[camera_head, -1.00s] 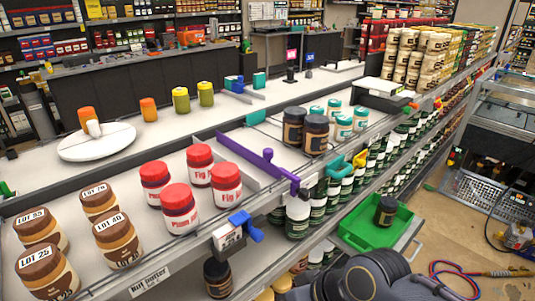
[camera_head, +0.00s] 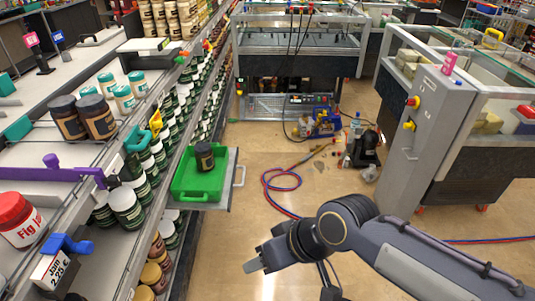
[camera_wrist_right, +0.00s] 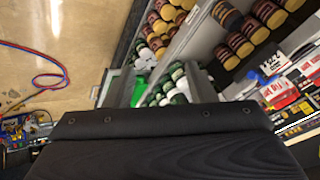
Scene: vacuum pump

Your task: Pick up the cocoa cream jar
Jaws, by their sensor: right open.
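Two dark brown jars with black lids (camera_head: 84,119) stand side by side on the upper shelf at the left of the head view. A similar dark jar (camera_head: 205,156) stands in the green tray. The labels are too small to read, so I cannot tell which is cocoa cream. My right gripper (camera_head: 258,263) reaches in from the lower right over open floor, right of and nearer than the tray. It is open with nothing seen in it and touches no jar. In the right wrist view a dark part of my own arm fills the bottom. My left gripper is not in view.
The green tray (camera_head: 184,195) juts out from the shelf's side. Teal-lidded jars (camera_head: 124,99), a purple divider (camera_head: 50,173) and a red-lidded jar (camera_head: 20,222) are on the shelf. A grey cabinet (camera_head: 425,125) stands right.

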